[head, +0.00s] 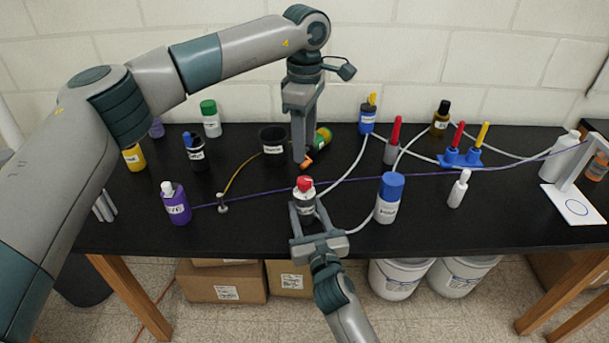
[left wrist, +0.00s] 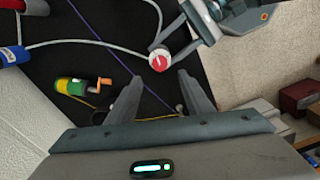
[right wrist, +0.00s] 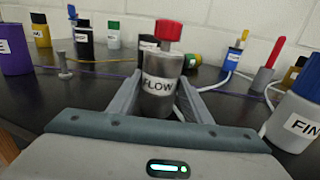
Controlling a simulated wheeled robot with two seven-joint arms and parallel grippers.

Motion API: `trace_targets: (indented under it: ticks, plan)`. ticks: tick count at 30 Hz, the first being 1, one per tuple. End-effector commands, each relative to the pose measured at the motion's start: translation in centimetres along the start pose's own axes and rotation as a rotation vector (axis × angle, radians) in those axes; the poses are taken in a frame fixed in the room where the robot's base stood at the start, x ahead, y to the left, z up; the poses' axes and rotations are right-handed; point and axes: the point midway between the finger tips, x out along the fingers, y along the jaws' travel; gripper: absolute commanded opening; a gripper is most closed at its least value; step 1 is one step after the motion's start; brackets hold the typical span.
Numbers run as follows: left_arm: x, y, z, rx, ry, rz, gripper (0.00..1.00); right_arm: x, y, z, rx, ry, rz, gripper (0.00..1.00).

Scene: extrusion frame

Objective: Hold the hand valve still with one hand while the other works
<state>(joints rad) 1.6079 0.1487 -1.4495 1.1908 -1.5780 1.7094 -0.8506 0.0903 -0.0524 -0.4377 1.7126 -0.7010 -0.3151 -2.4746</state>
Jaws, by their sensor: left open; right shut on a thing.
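The hand valve is a grey metal cylinder labelled FLOW (right wrist: 160,85) with a red knob (right wrist: 168,31) on top. It stands upright near the front middle of the black table, and its red knob shows in the head view (head: 304,184). My right gripper (head: 304,212) is shut on the valve's body, one finger on each side. My left gripper (head: 303,158) is open and empty, pointing down above and behind the valve. In the left wrist view the red knob (left wrist: 159,60) lies beyond the left gripper's fingertips, apart from them.
A purple bottle (head: 176,203) stands left of the valve and a blue-capped bottle (head: 389,198) right of it. A purple line and white hoses cross the table.

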Motion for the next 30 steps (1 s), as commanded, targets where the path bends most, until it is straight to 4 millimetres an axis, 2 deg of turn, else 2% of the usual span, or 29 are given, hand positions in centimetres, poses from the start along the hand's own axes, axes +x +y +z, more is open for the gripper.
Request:
trace_targets:
  ticks: [16, 22, 30]
  plan:
    - [8.5, -0.1, 0.0, 0.000, 0.000, -0.002, 0.46, 0.0, 0.0, -0.1, 0.000, 0.002, 0.000, 0.19]
    - [10.0, 0.0, 0.0, 0.000, -0.001, -0.001, 0.46, 0.0, 0.0, -0.1, 0.000, 0.002, 0.000, 0.19]
    - [10.3, 0.0, 0.0, 0.000, -0.001, 0.000, 0.46, 0.0, 0.0, -0.1, 0.000, 0.002, 0.000, 0.19]
